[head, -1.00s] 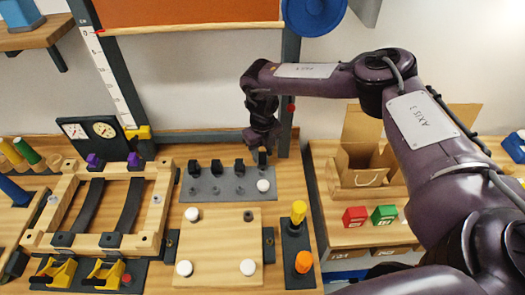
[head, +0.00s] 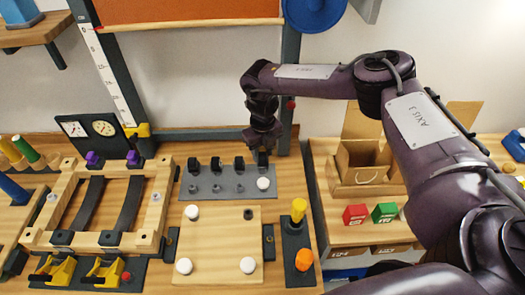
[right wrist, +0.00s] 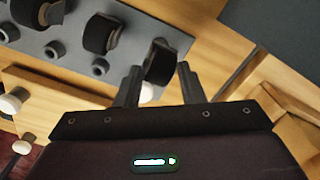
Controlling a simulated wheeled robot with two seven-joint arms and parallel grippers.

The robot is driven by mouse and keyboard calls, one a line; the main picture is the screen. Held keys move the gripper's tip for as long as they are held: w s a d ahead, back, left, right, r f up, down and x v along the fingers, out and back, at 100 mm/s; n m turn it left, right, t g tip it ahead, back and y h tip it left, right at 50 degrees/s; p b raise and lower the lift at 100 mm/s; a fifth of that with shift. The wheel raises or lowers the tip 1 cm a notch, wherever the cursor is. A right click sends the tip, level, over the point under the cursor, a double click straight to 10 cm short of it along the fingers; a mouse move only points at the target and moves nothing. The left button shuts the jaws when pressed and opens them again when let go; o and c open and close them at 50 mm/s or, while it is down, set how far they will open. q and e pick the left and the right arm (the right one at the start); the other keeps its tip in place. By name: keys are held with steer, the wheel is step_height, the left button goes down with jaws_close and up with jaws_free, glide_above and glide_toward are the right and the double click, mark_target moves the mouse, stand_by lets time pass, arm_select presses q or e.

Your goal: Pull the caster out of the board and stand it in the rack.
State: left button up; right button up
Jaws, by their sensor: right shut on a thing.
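The caster (right wrist: 160,62), a dark wheel, is between the fingers of my right gripper (right wrist: 155,85), which is shut on it. In the head view, my right gripper (head: 262,157) is at the right end of the grey rack (head: 205,196). Several dark-wheeled casters (right wrist: 103,33) stand in a row along the rack to the left of the held one. Whether the held caster's lower end is seated in the rack is hidden by the gripper. The wooden board (head: 217,240) lies in front of the rack, with an empty dark socket (head: 248,214) at its back right corner. My left gripper is not in view.
White knobs (head: 184,266) stand at the board's other corners. A wooden frame (head: 60,205) with dark straps is at left. A yellow-handled tool (head: 299,211) and orange knob (head: 303,260) stand at right.

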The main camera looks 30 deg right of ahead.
steer(key=shift+f+b, duration=0.3)
steer(key=shift+f, duration=0.2)
stand_by(0.4)
steer(key=shift+f, duration=0.2)
stand_by(0.5)
steer(key=o, duration=1.2)
steer(key=shift+c, duration=0.2)
steer(key=shift+o, duration=0.2)
steer(key=shift+o, duration=1.3)
steer(key=shift+r, duration=0.15)
